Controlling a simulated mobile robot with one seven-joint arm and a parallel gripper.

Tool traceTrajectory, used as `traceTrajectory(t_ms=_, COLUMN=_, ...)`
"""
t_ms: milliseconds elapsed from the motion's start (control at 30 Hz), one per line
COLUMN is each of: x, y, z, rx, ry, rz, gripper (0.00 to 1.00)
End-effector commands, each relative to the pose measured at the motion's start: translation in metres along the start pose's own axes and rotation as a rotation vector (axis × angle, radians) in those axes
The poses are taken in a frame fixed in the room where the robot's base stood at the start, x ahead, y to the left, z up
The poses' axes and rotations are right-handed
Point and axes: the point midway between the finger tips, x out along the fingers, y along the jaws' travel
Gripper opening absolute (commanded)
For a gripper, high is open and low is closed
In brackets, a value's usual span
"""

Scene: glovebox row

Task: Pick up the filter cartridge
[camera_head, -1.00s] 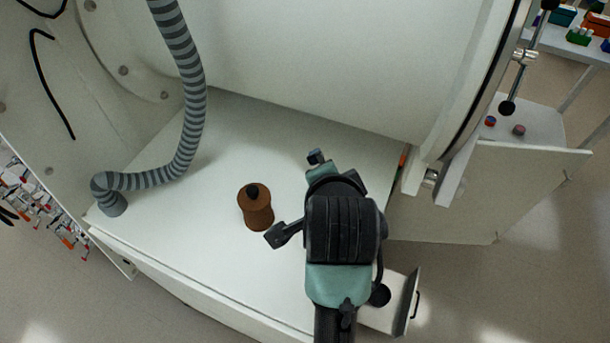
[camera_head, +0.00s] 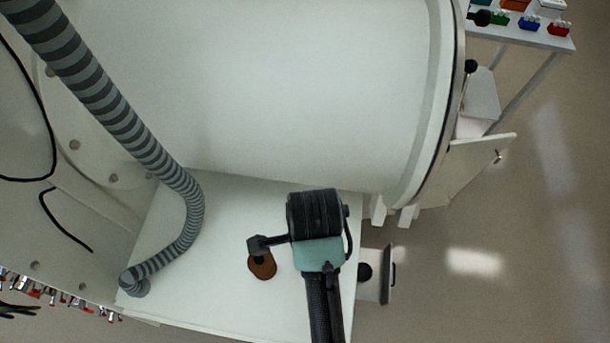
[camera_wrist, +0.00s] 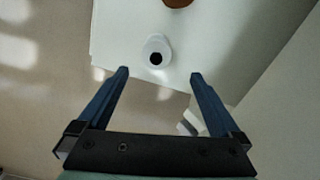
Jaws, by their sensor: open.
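A brown, rounded piece stands on the white bench in the head view (camera_head: 262,266); a black part of my arm covers its top. A brown edge also shows at the top of the wrist view (camera_wrist: 178,3). A white rounded piece with a dark hole (camera_wrist: 156,50) sits nearer in the wrist view, close to the bench edge. I cannot tell for sure which is the filter cartridge. My gripper (camera_wrist: 160,73) is open and empty, its blue fingers apart, with the white piece just beyond the fingertips. The fingers are hidden in the head view.
A striped grey hose (camera_head: 150,150) bends down to the left of the white bench (camera_head: 225,215). A large white curved body (camera_head: 290,80) stands behind the bench. An open flap (camera_head: 470,168) is on the right. Bare bench lies between hose and brown piece.

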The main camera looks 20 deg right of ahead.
Motion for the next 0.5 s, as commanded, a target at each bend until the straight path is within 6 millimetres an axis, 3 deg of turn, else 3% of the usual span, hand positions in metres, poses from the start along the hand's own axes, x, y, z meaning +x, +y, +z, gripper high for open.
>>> traceTrajectory(t_ms=67, x=0.002, y=0.004, z=-0.001, rx=0.010, ry=0.001, rz=0.015, gripper=1.00)
traceTrajectory(t_ms=500, x=0.072, y=0.004, z=-0.001, rx=0.008, ry=0.001, rz=0.014, gripper=1.00)
